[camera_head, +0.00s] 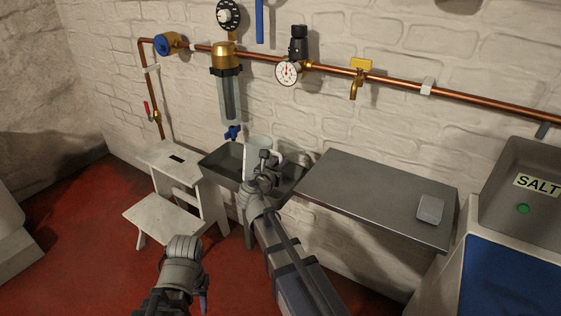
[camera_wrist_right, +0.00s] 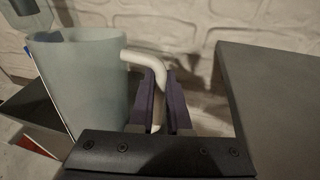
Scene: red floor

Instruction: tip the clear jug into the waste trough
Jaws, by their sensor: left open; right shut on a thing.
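The clear jug (camera_head: 257,150) is a pale, see-through vessel that looks about upright, in front of the wall. It fills the left of the right wrist view (camera_wrist_right: 85,85), with a white handle (camera_wrist_right: 143,58) on its right side. My right gripper (camera_wrist_right: 158,95) is shut on that handle. In the head view my right gripper (camera_head: 266,165) hides the jug's lower part. The waste trough (camera_head: 222,162) is a dark grey open box behind and below the jug. My left gripper (camera_head: 184,250) is low in front, apart from everything; its fingers are hard to make out.
A white step stool (camera_head: 165,214) stands left of the trough. A grey shelf (camera_head: 375,195) with a small grey block (camera_head: 430,209) is to the right. A filter housing (camera_head: 229,90) with a blue tap (camera_head: 232,132) hangs above the trough. A salt cabinet (camera_head: 520,200) stands far right.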

